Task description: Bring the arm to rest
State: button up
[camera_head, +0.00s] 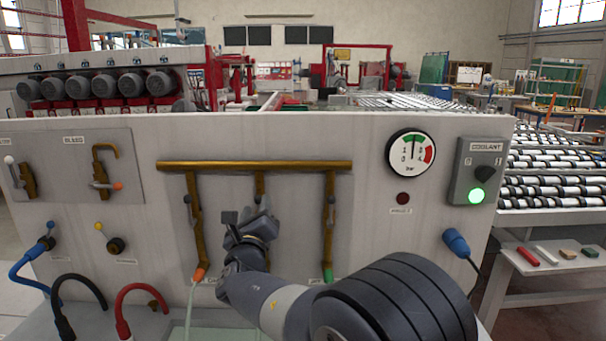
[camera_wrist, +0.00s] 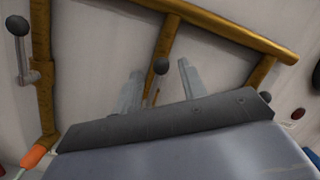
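My gripper (camera_head: 247,216) is in front of the middle branch of the brass pipework (camera_head: 255,167) on the grey machine panel. In the wrist view its two fingers (camera_wrist: 161,86) stand apart, so it is open. My arm reaches in from the lower right of the head view and hides the lower middle branch. The left branch ends in an orange nozzle (camera_head: 198,274), with a pale stream below it. The right branch has a green end (camera_head: 328,275).
A pressure gauge (camera_head: 411,156), a dark red lamp (camera_head: 403,198) and a coolant switch box (camera_head: 481,172) with a lit green lamp are on the panel's right. Blue, black and red hoses (camera_head: 124,318) hang at lower left. A side table (camera_head: 550,266) holds small blocks.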

aim_at(258, 203)
jog(key=s+f+b, duration=0.2)
jog(key=s, duration=0.5)
jog(key=w+r+p, duration=0.1)
jog(key=w, duration=0.2)
jog(key=w+r+p, duration=0.1)
jog(key=w, duration=0.3)
jog(key=w+p, duration=0.2)
jog(key=w, duration=0.2)
jog(key=shift+w+r, duration=0.1)
jog(key=shift+r, duration=0.3)
jog(key=shift+d+f+m, duration=0.15)
jog(key=shift+d+m, duration=0.2)
jog(key=shift+m, duration=0.35)
jog(key=shift+s+d+m, duration=0.2)
jog(key=shift+m, duration=0.2)
jog(key=shift+d+m+h, duration=0.25)
jog(key=shift+m+h, duration=0.15)
jog(key=shift+m, duration=0.3)
jog(key=shift+d, duration=0.1)
